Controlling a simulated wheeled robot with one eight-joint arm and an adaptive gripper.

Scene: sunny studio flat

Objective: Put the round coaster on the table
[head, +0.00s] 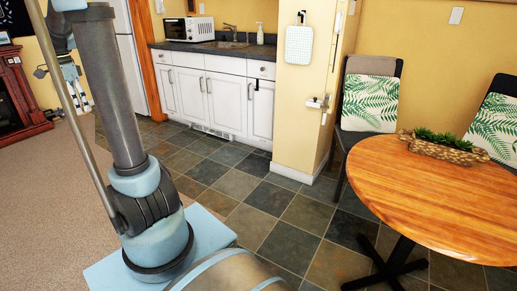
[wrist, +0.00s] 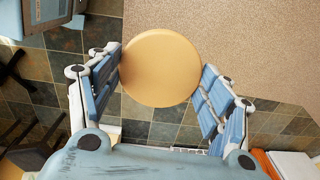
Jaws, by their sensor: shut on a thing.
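The round coaster (wrist: 161,67) is a plain tan disc in the wrist view. My gripper (wrist: 163,70) is shut on it, with one finger pad at its left edge and one at its right edge. It is held above the floor, over the line between carpet and tiles. The round wooden table (head: 440,195) stands at the right of the head view on a dark pedestal.
A long planter (head: 440,147) with green plants stands on the table's far side; the near tabletop is bare. Two chairs with leaf-print cushions (head: 370,100) stand behind it. A wall end (head: 305,90) lies between table and kitchen counter (head: 215,48). Tiled floor (head: 270,210) is clear.

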